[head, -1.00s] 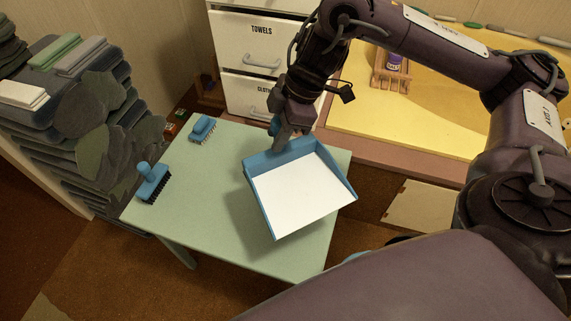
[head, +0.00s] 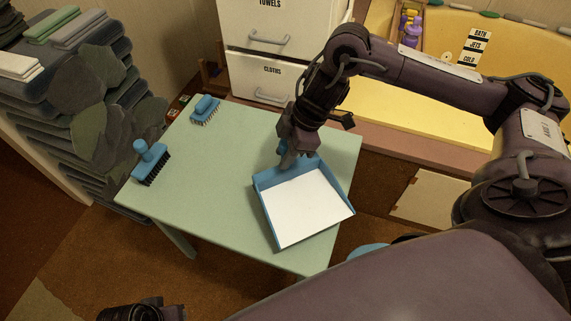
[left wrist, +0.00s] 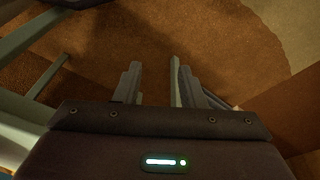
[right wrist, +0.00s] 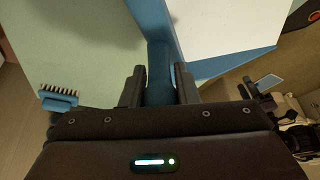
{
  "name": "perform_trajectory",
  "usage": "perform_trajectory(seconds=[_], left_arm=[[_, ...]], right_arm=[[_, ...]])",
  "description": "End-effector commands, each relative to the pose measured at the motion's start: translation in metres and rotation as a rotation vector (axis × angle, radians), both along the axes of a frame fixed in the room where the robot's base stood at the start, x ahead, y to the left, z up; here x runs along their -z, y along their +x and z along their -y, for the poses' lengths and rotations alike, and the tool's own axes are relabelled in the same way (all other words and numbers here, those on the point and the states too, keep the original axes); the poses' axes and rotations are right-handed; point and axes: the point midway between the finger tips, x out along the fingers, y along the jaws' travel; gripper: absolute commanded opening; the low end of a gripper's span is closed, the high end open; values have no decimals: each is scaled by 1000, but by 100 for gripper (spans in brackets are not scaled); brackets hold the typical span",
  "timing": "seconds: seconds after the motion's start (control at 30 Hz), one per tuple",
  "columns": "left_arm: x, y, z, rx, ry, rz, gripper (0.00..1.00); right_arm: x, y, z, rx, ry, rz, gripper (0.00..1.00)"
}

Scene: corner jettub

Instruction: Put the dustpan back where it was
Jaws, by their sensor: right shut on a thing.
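The dustpan, blue with a white inner face (head: 305,207), is over the right part of the green table (head: 225,190) in the head view. Whether it touches the tabletop I cannot tell. My right gripper (head: 290,157) is shut on its blue handle, which shows between the fingers in the right wrist view (right wrist: 159,75). My left gripper (left wrist: 153,88) is open and empty, pointing at the brown floor. Part of my left arm shows at the bottom edge of the head view.
Two blue brushes, one upright-handled (head: 150,162) and one flat (head: 205,109), sit on the table's left side. Stacked dark towels (head: 90,110) stand left. White drawers (head: 270,75) and a yellow tub (head: 400,107) are behind. The table's middle is clear.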

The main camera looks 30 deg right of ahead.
Motion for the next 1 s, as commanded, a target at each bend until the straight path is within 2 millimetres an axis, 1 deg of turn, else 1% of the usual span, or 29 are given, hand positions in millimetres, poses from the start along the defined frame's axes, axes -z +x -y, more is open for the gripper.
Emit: perform_trajectory(seconds=[0.07, 0.2, 0.3, 0.57, 0.67, 0.7, 0.83, 1.0], left_arm=[[2, 1, 2, 4, -5, 10, 36], [6, 4, 8, 16, -21, 42, 36], [7, 6, 12, 23, -33, 65, 36], [5, 7, 13, 24, -36, 71, 36], [5, 7, 13, 24, -36, 71, 36], [5, 7, 13, 23, -36, 71, 36], [5, 7, 13, 23, -36, 71, 36], [5, 7, 13, 23, -36, 71, 36]], right_arm=[[8, 0, 0, 0, -1, -1, 0], [30, -1, 0, 1, 0, -3, 0], [42, -1, 0, 1, -1, -2, 0], [41, 0, 0, 0, 0, 1, 0], [44, 0, 0, 0, 0, 0, 0], [43, 0, 0, 0, 0, 1, 33], [43, 0, 0, 0, 0, 0, 49], [43, 0, 0, 0, 0, 0, 49]])
